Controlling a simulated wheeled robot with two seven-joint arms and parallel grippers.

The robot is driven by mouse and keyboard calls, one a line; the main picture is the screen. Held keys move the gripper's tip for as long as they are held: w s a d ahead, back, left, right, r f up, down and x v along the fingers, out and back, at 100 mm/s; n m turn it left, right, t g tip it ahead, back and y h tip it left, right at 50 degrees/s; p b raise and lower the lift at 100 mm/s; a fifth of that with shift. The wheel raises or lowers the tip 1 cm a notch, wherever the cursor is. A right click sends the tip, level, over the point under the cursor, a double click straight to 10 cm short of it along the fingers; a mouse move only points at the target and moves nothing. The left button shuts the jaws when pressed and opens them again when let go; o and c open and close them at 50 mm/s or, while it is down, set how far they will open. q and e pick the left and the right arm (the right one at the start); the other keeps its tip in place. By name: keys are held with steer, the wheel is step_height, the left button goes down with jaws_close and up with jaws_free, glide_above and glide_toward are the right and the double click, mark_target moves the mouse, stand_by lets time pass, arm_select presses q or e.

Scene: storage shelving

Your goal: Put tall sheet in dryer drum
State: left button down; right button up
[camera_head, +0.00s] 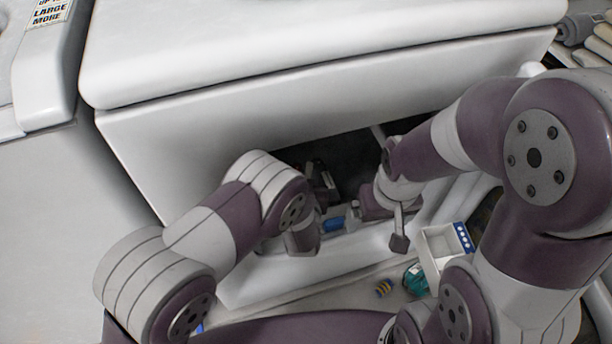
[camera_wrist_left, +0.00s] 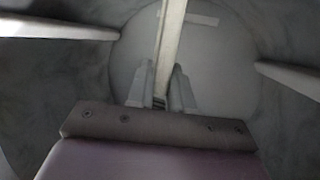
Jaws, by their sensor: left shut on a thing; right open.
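The dryer drum shows in the left wrist view as a grey round chamber with a pale round back wall (camera_wrist_left: 210,65) and fins at the sides. My left gripper (camera_wrist_left: 161,78) is inside the drum, shut on the tall sheet (camera_wrist_left: 172,35), a thin pale strip running up out of the frame. In the head view my left gripper (camera_head: 322,185) reaches into the dark dryer opening, partly hidden by its wrist; I cannot make out the sheet clearly there.
The white dryer body (camera_head: 300,45) overhangs the opening. A blue object (camera_head: 333,225) lies close to the right gripper. Below are a white box with a blue side (camera_head: 433,243), a teal object (camera_head: 415,279) and a small striped item (camera_head: 384,288). Another white machine (camera_head: 40,200) stands left.

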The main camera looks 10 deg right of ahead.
arm_select(q)
steer(key=shift+s+r, duration=0.15)
steer(key=shift+r, duration=0.05)
steer(key=shift+f+b, duration=0.35)
steer(key=shift+f, duration=0.2)
steer(key=c, duration=1)
jaws_free()
steer(key=shift+r, duration=0.1)
